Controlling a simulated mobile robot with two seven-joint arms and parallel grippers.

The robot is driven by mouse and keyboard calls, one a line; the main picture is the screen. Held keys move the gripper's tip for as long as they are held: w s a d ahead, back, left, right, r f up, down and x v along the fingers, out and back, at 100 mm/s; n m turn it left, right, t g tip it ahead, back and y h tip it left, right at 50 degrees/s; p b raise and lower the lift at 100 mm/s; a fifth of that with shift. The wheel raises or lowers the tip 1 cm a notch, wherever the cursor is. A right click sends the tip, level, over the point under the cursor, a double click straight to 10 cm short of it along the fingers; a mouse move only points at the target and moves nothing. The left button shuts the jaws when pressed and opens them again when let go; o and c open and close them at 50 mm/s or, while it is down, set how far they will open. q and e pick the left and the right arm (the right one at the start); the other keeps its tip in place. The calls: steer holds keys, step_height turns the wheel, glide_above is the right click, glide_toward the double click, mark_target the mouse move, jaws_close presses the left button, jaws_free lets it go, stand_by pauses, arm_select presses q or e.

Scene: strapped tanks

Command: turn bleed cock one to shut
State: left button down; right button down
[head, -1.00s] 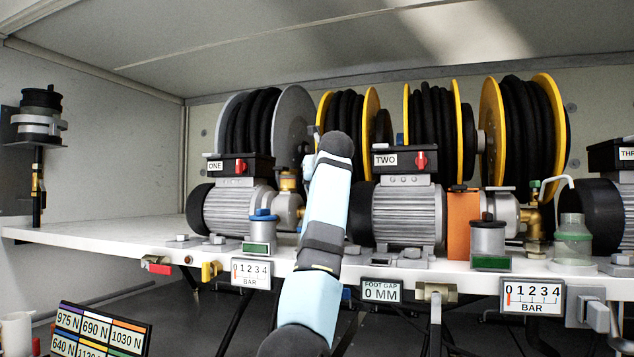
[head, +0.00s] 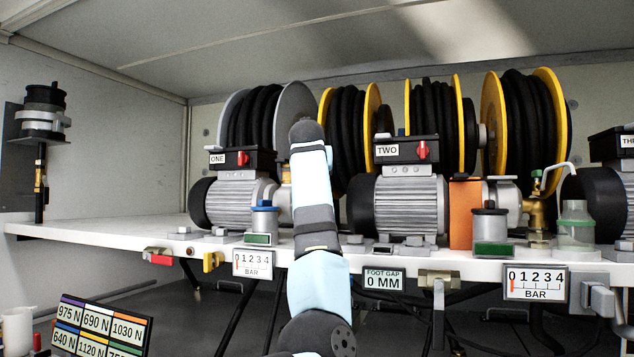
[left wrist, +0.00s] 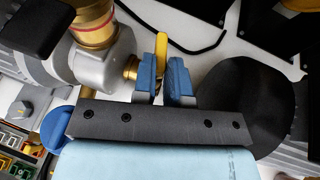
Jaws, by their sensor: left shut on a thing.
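Bleed cock one shows in the left wrist view as a brass fitting (left wrist: 131,68) on the side of grey pump one, with a yellow lever (left wrist: 162,42). My left gripper (left wrist: 167,72) is shut on this lever; its blue fingers lie on both sides and the lever's yellow end sticks out past them. In the head view my left arm reaches up in front of the right end of pump one (head: 238,203), labelled ONE. It hides the cock and my gripper's fingers there. My right gripper is in neither view.
Pump two (head: 405,207) stands right of my arm, with an orange block (head: 462,213) beside it. A blue-capped cup (head: 264,220) stands close left of my arm. Hose reels (head: 343,130) stand behind. Gauges and a yellow handle (head: 212,262) line the shelf's front edge.

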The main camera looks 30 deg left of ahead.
arm_select(q)
steer(key=shift+s+a+m+t+h+b, duration=0.1)
steer(key=shift+a+m+t+h+b, duration=0.15)
steer(key=shift+m+h+b, duration=0.4)
steer(key=shift+s+a+m+t+h+b, duration=0.1)
steer(key=shift+m+t+h+b, duration=0.25)
steer(key=shift+m+h, duration=0.5)
steer(key=c, duration=1.2)
jaws_free()
steer(key=shift+o, duration=0.2)
steer(key=b+v, duration=0.4)
steer(key=v, duration=0.9)
steer(key=shift+s+r, duration=0.3)
steer(key=shift+s, duration=0.05)
steer(key=shift+a, duration=0.15)
